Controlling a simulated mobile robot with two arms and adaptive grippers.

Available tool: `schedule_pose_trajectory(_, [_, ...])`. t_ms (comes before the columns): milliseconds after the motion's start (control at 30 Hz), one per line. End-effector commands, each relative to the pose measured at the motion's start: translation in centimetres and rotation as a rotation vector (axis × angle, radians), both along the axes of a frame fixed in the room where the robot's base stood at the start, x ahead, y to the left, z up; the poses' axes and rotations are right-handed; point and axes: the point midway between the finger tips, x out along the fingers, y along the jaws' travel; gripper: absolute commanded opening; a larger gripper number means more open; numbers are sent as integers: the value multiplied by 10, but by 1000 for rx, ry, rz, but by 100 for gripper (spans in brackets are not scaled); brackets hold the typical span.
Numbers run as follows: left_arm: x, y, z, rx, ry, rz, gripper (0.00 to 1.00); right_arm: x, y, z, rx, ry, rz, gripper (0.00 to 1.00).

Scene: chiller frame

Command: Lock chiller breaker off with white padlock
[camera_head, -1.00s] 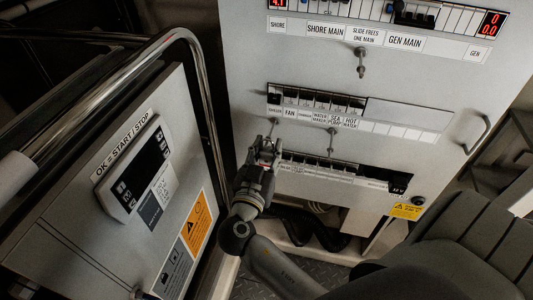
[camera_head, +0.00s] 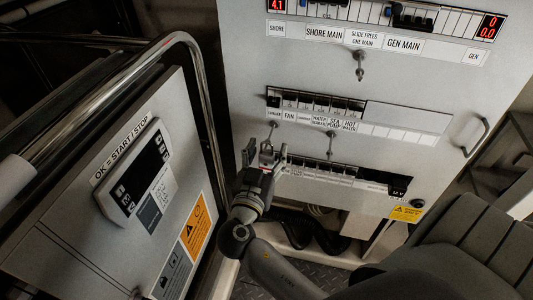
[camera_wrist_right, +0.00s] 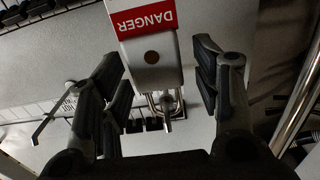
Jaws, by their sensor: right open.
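A white padlock (camera_wrist_right: 151,62) with a red DANGER label sits between the open fingers of my right gripper (camera_wrist_right: 168,85) in the right wrist view. Its metal shackle (camera_wrist_right: 163,100) is around or just beside a metal peg; I cannot tell which. Clear gaps show on both sides of the padlock body. In the head view my right gripper (camera_head: 267,157) is spread open below the left end of the middle breaker row. The chiller breaker (camera_head: 273,100) is at that row's left end, partly dark and small. My left gripper is not in view.
Metal pegs stick out below the breaker rows, at the upper middle (camera_head: 360,66) and near the gripper (camera_head: 331,141). A lower breaker row (camera_head: 345,171) is right of the gripper. A curved metal rail (camera_head: 208,110) and a control panel (camera_head: 135,175) stand to the left.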

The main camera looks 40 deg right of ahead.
Motion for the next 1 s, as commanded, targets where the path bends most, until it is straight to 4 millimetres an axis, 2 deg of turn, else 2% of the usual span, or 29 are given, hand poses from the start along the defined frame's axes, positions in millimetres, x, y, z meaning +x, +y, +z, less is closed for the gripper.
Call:
schedule_pose_trajectory(267, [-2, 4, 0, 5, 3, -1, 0, -5, 6, -1, 2, 3, 1, 58])
schedule_pose_trajectory(700, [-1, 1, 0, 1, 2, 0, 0, -61, 71, -1, 2, 3, 1, 58])
schedule_pose_trajectory(800, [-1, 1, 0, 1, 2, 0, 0, -70, 82, -1, 2, 3, 1, 58])
schedule_pose_trajectory(1000, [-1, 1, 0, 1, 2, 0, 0, -78, 91, 0, 0, 0, 0, 58])
